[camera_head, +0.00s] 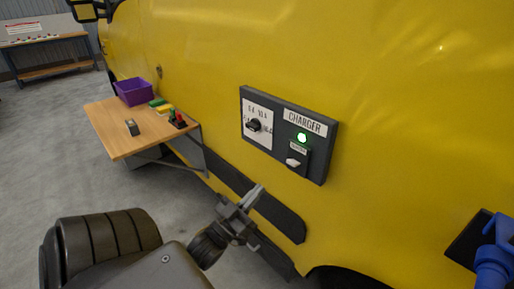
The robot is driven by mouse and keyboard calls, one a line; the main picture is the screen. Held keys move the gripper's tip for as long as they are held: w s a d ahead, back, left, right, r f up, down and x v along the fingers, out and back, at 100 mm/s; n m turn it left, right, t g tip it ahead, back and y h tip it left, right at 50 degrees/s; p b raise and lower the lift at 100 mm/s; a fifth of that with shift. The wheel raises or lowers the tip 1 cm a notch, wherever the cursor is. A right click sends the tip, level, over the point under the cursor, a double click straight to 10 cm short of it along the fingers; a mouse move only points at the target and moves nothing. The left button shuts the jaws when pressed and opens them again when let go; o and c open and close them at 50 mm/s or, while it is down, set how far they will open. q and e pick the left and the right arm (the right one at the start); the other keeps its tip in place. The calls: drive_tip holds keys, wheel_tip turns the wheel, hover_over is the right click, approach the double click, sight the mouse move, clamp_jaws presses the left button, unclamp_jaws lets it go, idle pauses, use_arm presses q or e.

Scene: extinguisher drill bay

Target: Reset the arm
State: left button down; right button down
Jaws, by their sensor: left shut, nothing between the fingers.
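My left arm (100,255) comes in from the lower left, dark grey and bent. Its gripper (256,194) is shut and empty, pointing up and right, in front of the lower part of the yellow vehicle (390,70). The gripper is below the dark charger panel (318,160), apart from it in the picture. The panel has a labelled rotary knob (254,125), a green lit lamp (302,138) and a switch with a pale tip (293,162). My right gripper is not in view.
A wooden shelf table (115,138) stands against the vehicle, holding a purple bin (134,91), green and yellow blocks (162,107), a small dark item (132,127) and a red-and-black item (178,119). A blue fitting (494,255) is at lower right. A workbench (48,50) stands far back left.

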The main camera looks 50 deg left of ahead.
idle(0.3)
use_arm(q)
wheel_tip(320, 180, down, 22)
drive_tip(key=w+a+g+y, duration=0.1)
drive_tip(key=a+g+y, duration=0.15)
drive_tip(key=g, duration=0.45)
drive_tip(key=s+d+f+g+h, duration=0.1)
drive_tip(key=s+f+g, duration=0.15)
drive_tip(key=f, duration=0.75)
drive_tip(key=s+d+f+g, duration=0.2)
drive_tip(key=s+f, duration=0.2)
drive_tip(key=f, duration=0.5)
drive_tip(key=s+d+f+g, duration=0.3)
drive_tip(key=s+f, duration=0.4)
drive_tip(key=s, duration=0.2)
drive_tip(key=s+d+f+m+g+h, duration=0.1)
drive_tip(key=s+d+f+g, duration=0.3)
drive_tip(key=s+f, duration=0.4)
drive_tip(key=s+d+f+m+g, duration=0.1)
drive_tip(key=s+d+f+g, duration=0.2)
drive_tip(key=s+f, duration=0.5)
drive_tip(key=shift+s+d+g, duration=0.2)
drive_tip(key=shift+s+g, duration=0.15)
drive_tip(key=shift+s, duration=0.8)
